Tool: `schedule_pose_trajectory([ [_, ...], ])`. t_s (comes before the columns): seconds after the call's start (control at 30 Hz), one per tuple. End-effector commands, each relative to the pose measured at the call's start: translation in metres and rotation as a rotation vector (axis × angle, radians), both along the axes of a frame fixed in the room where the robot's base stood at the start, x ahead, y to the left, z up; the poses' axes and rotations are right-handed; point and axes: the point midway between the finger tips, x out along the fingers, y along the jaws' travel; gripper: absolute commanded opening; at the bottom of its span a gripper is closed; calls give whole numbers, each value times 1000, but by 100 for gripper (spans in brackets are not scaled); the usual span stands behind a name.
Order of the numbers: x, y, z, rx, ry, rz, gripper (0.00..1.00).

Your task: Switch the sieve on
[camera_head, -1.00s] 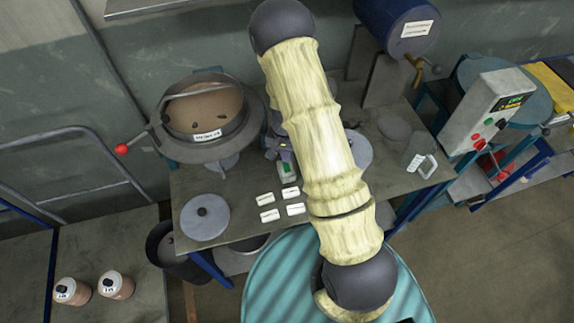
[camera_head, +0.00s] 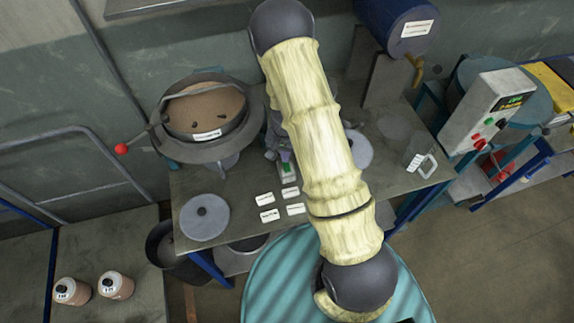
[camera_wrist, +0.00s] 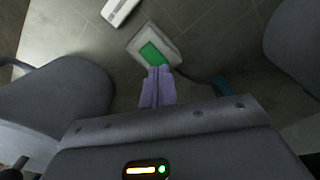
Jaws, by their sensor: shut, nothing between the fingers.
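The sieve (camera_head: 215,150) is a round grey pan of brown powder with a few dark lumps, at the left of the bench in the head view. A small pale switch box with a green button (camera_head: 287,168) sits on the bench right of it. The button (camera_wrist: 152,52) also shows in the wrist view. My gripper (camera_wrist: 159,70) is shut and empty, its purple fingertips at the button's near edge; they seem to touch or nearly touch it. In the head view my gripper (camera_head: 284,155) is partly hidden by my arm, just behind the switch box.
Several white label cards (camera_head: 268,215) and a grey round lid (camera_head: 204,217) lie on the bench. A lever with a red knob (camera_head: 121,149) sticks out left of the sieve. A clear jug (camera_head: 418,162) and a control box (camera_head: 488,110) with red and green buttons stand right.

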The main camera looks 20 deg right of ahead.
Motion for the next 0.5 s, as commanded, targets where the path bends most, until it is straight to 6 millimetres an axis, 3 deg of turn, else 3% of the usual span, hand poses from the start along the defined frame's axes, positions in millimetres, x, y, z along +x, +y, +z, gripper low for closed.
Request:
schedule_pose_trajectory([
  [0.5,0,0,-7,0,0,0,0],
])
